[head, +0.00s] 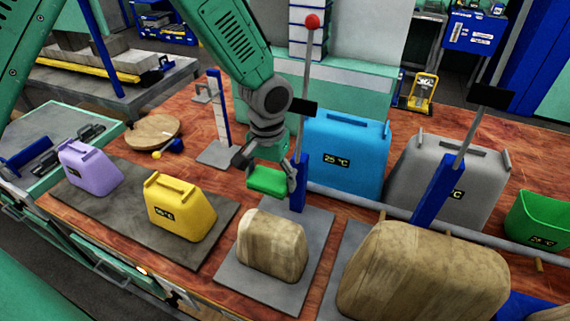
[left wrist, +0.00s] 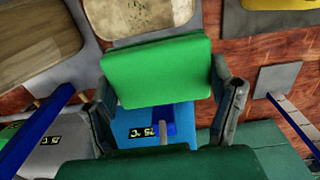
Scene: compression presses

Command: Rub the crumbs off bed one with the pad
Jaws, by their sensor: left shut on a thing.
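My left gripper (head: 268,178) is shut on a green pad (head: 268,181). It holds the pad above the table, just behind a pale brown block on a grey press bed (head: 314,226). In the left wrist view the pad (left wrist: 157,70) sits between the two fingers (left wrist: 165,95). A larger tan block (head: 425,275) rests on a second grey bed (head: 350,250) to the right. No label shows which bed is bed one. My right gripper is not in view.
Blue posts with levers, one with a red knob (head: 312,21), stand behind the beds. A blue container (head: 345,155) and a grey one (head: 445,180) stand at the back. Yellow (head: 180,208) and purple (head: 90,168) containers stand on a dark mat at left. A round wooden board (head: 152,131) lies behind.

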